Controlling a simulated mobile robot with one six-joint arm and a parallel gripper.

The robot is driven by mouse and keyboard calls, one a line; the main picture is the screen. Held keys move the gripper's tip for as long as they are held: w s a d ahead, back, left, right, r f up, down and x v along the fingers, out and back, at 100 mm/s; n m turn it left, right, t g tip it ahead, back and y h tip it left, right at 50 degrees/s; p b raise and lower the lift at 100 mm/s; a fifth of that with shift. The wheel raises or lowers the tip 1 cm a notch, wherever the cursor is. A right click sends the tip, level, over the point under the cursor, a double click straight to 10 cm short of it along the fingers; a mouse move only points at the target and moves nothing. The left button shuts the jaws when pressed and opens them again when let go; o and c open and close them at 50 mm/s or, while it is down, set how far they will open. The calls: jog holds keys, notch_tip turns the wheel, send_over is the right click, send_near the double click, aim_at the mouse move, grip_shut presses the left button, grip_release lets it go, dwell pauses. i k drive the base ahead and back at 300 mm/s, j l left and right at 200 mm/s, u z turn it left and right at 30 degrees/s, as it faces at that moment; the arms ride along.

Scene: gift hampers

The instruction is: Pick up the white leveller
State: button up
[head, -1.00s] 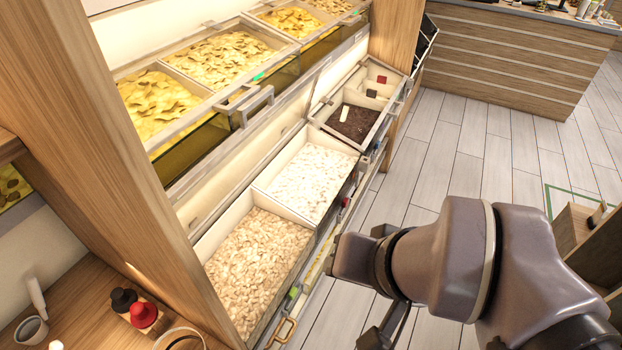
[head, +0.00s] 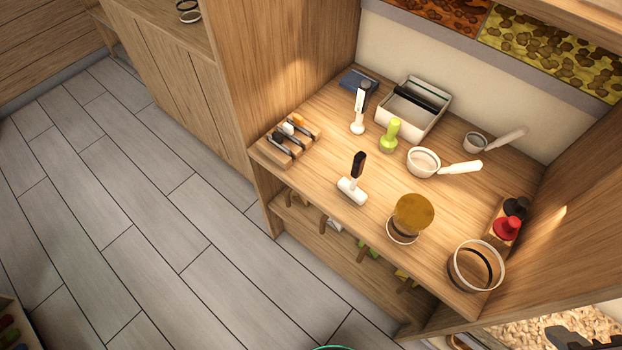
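Two kinds of thing on the wooden shelf could be the white leveller, and I cannot tell which it is. One is a T-shaped tool (head: 352,187) with a white crosspiece and an upright black handle, at the front middle of the shelf. A dark grey shape (head: 574,338) at the lower right edge looks like part of my arm or gripper. Its fingers cannot be made out, and it is far from both.
A green-handled tool (head: 389,137), a white scoop (head: 423,163), an amber-topped jar (head: 412,214), a glass bowl (head: 476,267) and red and black knobs (head: 507,229) crowd the shelf. A white-rimmed box (head: 413,110) stands behind. Grey plank floor (head: 130,230) is free at left.

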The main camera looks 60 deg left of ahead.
aim_at(349, 188)
jog(key=u, duration=1.95)
jog(key=i+j+z, duration=0.1)
jog(key=i, duration=0.5)
